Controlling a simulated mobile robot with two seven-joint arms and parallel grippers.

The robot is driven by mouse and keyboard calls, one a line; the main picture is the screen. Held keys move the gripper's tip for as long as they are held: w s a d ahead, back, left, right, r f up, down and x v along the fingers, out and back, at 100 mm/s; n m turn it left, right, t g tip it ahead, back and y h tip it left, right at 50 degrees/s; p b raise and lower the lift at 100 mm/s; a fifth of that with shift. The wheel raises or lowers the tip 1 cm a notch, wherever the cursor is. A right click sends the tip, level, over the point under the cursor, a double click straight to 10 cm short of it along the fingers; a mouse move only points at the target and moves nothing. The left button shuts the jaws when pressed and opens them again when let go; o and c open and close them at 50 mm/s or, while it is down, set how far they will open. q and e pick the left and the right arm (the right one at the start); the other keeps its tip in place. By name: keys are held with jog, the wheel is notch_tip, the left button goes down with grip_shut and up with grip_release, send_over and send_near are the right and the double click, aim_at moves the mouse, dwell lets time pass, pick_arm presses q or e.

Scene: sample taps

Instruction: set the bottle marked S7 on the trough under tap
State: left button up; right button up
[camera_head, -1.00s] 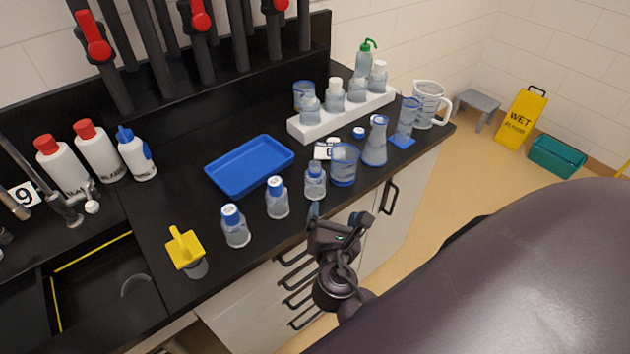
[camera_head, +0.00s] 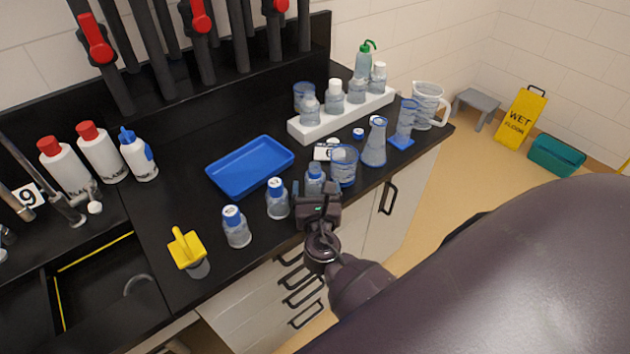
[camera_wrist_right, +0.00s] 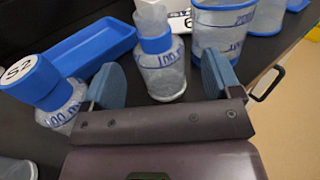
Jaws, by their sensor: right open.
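In the wrist view, the cap of the bottle at left (camera_wrist_right: 32,78) seems to read S2; no S7 is legible. My right gripper (camera_head: 317,190) is open at the right bottle, which shows between and beyond the fingers in the wrist view (camera_wrist_right: 165,75). A tap (camera_head: 68,208) stands by a black sunken basin with yellow strips (camera_head: 95,250). My left gripper is out of view.
A yellow-handled item (camera_head: 187,250) stands by the basin. A blue tray (camera_head: 249,165) lies behind the bottles. A beaker (camera_head: 343,166) and a flask (camera_head: 375,143) stand close right of my gripper. A white rack (camera_head: 350,118) holds several bottles at the back.

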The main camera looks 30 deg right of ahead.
aim_at(316, 186)
jog(key=shift+x, duration=1.6)
jog(key=c, duration=1.1)
jog(key=shift+r, duration=0.15)
